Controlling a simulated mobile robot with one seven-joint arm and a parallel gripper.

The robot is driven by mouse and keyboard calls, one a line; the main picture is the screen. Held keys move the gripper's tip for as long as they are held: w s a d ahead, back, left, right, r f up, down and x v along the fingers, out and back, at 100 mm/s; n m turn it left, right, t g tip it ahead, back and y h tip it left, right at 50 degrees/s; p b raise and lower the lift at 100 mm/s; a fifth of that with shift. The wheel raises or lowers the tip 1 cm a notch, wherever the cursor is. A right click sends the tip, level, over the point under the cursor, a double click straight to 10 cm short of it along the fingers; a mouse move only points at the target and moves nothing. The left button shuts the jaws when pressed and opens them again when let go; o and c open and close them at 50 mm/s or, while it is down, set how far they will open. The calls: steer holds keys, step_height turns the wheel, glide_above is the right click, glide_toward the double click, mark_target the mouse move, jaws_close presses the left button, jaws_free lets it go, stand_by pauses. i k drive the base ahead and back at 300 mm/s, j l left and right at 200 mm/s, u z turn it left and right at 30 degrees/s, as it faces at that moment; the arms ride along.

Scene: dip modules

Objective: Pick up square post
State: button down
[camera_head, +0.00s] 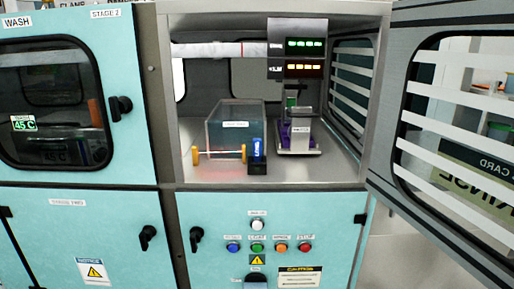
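I cannot tell for certain which thing is the square post. A small upright blue piece (257,148) stands on a black base (257,167) at the front of the open compartment. To its right is a metal stand (299,140) with purple parts low down and a small label. A narrow green piece (291,101) shows at the top of this stand, partly hidden. My gripper is not in view.
A clear labelled tank (233,122) stands left of the blue piece, with a rod with yellow ends (219,154) before it. The compartment's door (447,130) is swung open to the right. A pale roll (220,50) and a display (297,58) are above.

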mark_target(256, 142)
steer(key=j, duration=0.7)
steer(key=k+j+z, duration=0.1)
steer(key=j, duration=0.65)
steer(key=k+j, duration=0.15)
steer(key=j, duration=0.55)
steer(key=i, duration=1.45)
